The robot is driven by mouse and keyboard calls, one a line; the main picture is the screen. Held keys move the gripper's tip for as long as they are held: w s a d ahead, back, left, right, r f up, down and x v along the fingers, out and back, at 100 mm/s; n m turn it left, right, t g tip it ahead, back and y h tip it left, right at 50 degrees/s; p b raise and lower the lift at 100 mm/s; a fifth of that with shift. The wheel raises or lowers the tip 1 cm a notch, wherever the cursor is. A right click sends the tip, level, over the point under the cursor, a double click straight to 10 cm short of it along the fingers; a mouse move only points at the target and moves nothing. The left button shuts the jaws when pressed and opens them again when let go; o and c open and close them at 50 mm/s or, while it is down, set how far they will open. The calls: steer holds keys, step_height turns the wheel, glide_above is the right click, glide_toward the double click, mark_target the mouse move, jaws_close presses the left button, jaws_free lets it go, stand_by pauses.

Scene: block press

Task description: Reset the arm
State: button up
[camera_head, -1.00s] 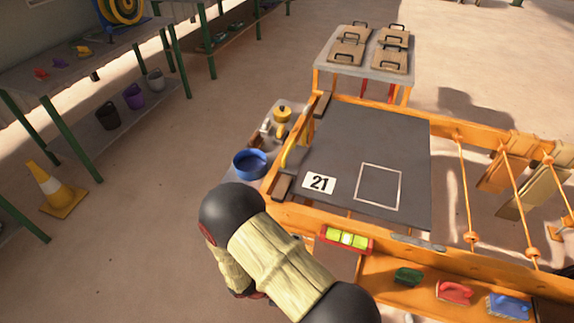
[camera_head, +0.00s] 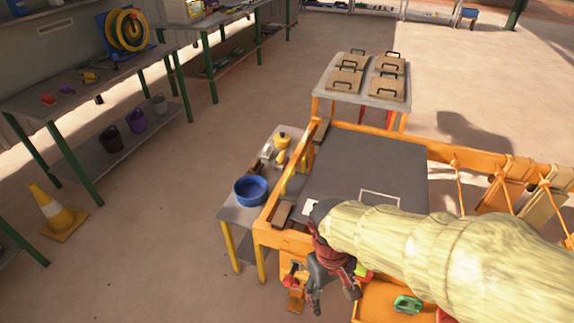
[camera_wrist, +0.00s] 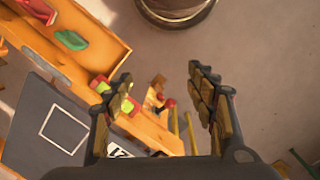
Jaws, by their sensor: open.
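My gripper (camera_head: 335,292) hangs in front of the near edge of the orange press frame (camera_head: 283,238) in the head view, pointing down. In the wrist view my gripper (camera_wrist: 158,78) has its two padded fingers wide apart, with nothing between them. My arm stretches in from the right and hides much of the frame's near side. The dark press table (camera_head: 370,160) has a white square outline (camera_head: 381,194), partly covered by my arm. The outline also shows in the wrist view (camera_wrist: 64,129), beside a partly hidden number card (camera_wrist: 121,152).
A side table holds a blue bowl (camera_head: 251,190) and a yellow pot (camera_head: 282,139). Handled boards lie on a grey table (camera_head: 362,98) behind. A green brush (camera_head: 408,304) lies on the front shelf. A traffic cone (camera_head: 57,214) stands left; the floor between is clear.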

steer(key=s+d+r+m+t+p, duration=0.1)
steer(key=d+r+m+t, duration=0.1)
steer(key=r, duration=0.7)
steer(key=s+d+r+m+t+y+p, duration=0.1)
steer(key=d+r+t, duration=0.3)
steer(key=r, duration=0.5)
steer(key=d+m, duration=0.1)
steer(key=d, duration=0.1)
steer(key=shift+s+d+r+m, duration=0.15)
steer(key=shift+d+m, duration=0.2)
steer(key=shift+m, duration=0.05)
steer(key=shift+c, duration=0.3)
